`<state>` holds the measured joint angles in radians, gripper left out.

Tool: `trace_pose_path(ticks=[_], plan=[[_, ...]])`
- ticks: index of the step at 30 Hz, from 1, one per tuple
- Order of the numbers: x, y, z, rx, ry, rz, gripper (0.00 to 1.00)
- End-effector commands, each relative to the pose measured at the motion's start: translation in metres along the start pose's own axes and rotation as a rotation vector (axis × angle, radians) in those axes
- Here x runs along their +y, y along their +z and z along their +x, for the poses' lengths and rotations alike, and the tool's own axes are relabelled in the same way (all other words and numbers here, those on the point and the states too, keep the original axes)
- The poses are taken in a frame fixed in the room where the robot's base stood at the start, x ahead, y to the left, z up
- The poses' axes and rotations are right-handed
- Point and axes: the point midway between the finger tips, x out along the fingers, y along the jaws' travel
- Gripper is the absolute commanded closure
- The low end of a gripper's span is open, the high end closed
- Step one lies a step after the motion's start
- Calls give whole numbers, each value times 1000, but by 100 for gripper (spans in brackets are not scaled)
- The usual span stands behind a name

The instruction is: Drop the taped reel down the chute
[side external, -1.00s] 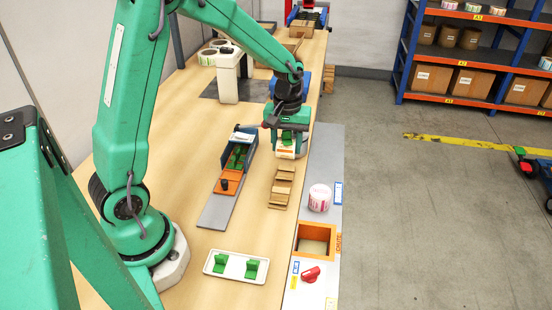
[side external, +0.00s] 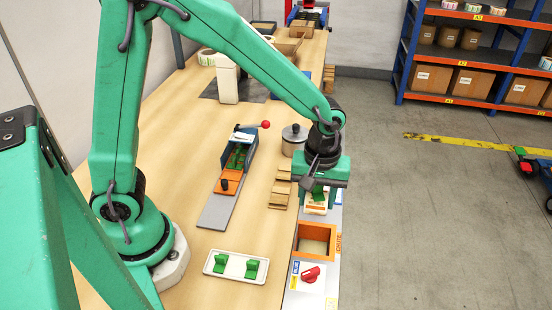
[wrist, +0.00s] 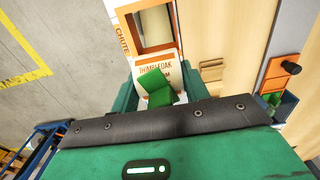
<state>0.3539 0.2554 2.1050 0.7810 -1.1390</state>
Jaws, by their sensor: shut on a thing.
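My gripper (side external: 318,194) is shut on a white reel (side external: 315,206) with orange print, which also shows in the wrist view (wrist: 150,70). A green piece (wrist: 160,90) sits on the reel between the jaws. The reel is held just behind the chute (side external: 318,228), an orange-framed square opening in the grey strip along the bench edge. In the wrist view the chute (wrist: 123,38) lies just beyond the reel. The reel's underside and its height above the strip cannot be made out.
A white panel with a red knob (side external: 311,275) is in front of the chute. A white tray (side external: 234,277) holds two green pieces. Cardboard pieces (side external: 280,190), a metal pot (side external: 294,134) and a blue-orange fixture (side external: 229,184) stand to the left.

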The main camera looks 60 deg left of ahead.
Motion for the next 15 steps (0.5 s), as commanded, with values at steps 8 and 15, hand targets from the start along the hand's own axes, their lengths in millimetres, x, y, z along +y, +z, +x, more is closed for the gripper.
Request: trace_pose_path(ticks=[8, 15], plan=[[5, 26, 0, 0, 0, 0, 66], [5, 27, 1, 0, 0, -1, 66]])
